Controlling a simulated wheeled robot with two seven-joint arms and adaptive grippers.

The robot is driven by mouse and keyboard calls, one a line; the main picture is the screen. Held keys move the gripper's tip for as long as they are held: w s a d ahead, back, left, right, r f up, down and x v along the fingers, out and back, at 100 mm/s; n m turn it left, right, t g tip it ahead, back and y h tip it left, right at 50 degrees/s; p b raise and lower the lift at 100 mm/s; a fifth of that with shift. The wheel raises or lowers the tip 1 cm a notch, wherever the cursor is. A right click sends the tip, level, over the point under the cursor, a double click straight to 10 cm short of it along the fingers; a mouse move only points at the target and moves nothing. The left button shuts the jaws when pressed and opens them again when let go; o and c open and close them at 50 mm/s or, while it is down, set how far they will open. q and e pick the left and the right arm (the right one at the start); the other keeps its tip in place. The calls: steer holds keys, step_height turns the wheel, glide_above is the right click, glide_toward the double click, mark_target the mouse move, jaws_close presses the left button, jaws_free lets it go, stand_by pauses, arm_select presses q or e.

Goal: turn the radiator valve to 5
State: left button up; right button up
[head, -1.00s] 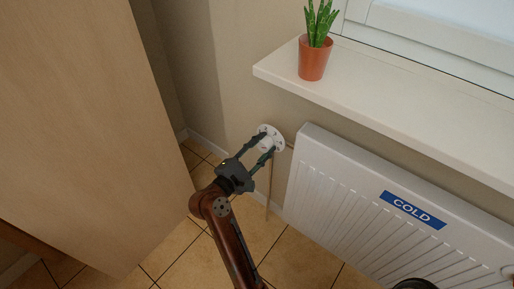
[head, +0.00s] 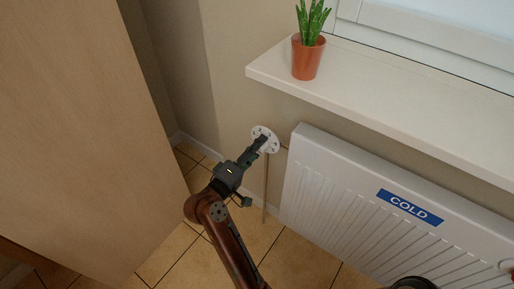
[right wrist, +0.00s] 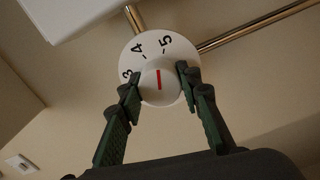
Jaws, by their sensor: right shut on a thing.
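The radiator valve is a round white dial (head: 257,132) on the wall at the radiator's left end, above a thin pipe. In the right wrist view its scale (right wrist: 150,44) shows 3, 4 and 5. The white knob (right wrist: 158,88) in its middle carries a red line, which points up between 4 and 5 and looks nearer 5. My right gripper (head: 263,143) is shut on the knob, one green-black finger on each side in the right wrist view (right wrist: 158,84). In the head view the fingers overlap and cover part of the dial. My left gripper is out of view.
The white radiator (head: 340,185) with a blue COLD label (head: 410,207) is right of the valve. A windowsill (head: 400,110) with a potted plant (head: 308,58) juts out above. A wooden panel (head: 80,130) stands at the left. Tiled floor (head: 165,255) is below.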

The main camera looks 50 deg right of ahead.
steer(key=shift+d+m, duration=0.1)
steer(key=shift+m, duration=1.5)
steer(key=o, duration=1.2)
steer(key=shift+c, duration=0.2)
steer(key=s+a, duration=0.1)
steer(key=a, duration=1.1)
